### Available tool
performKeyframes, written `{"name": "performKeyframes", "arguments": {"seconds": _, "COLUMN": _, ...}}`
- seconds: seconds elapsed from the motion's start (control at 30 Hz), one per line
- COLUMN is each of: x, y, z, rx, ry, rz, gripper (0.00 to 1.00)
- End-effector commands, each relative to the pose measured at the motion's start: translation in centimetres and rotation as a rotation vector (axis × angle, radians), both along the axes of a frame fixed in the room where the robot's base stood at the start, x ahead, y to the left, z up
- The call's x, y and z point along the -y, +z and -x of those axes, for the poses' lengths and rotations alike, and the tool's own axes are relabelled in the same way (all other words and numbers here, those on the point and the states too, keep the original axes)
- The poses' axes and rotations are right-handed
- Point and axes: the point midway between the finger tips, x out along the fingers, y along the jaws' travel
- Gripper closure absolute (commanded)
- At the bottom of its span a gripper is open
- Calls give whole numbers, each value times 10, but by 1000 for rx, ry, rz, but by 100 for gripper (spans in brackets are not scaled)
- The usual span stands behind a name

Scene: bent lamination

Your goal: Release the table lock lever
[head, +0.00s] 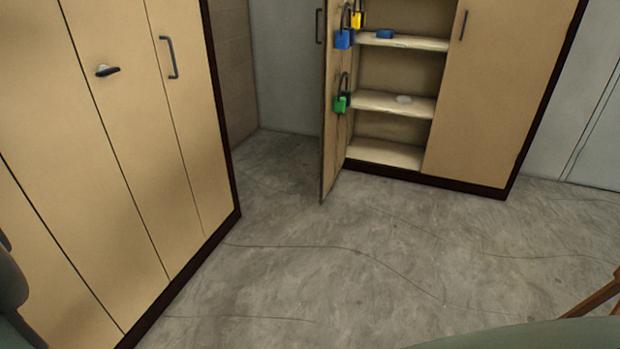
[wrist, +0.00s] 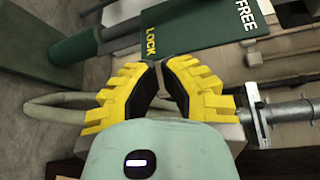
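In the wrist view, my gripper (wrist: 168,75) has yellow, ribbed fingers with black pads. The fingertips are close together with a narrow gap, and I cannot tell whether anything is between them. Just beyond them is a dark green plate (wrist: 195,42) with the words LOCK and FREE; LOCK is nearest the fingertips. A dark green cylinder (wrist: 76,46) with a grey rod (wrist: 122,42) lies at the plate's left; it may be the lock lever, but I cannot be sure. The head view shows neither my gripper nor the lever.
In the wrist view, a metal shaft (wrist: 288,112) is at the right and a pale hose (wrist: 62,108) at the left.

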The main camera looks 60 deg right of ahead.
Motion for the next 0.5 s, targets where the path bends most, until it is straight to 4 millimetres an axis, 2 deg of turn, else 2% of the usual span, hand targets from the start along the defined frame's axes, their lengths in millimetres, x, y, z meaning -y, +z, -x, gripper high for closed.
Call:
{"name": "performKeyframes", "arguments": {"seconds": 0.03, "x": -5, "y": -15, "z": 9, "rx": -7, "ry": 46, "rz": -18, "gripper": 100}}
{"name": "performKeyframes", "arguments": {"seconds": 0.2, "x": -15, "y": -22, "z": 35, "rx": -24, "ry": 167, "rz": -55, "gripper": 100}}
{"name": "performKeyframes", "arguments": {"seconds": 0.5, "x": -19, "y": -21, "z": 46, "rx": -31, "ry": 220, "rz": -68, "gripper": 100}}
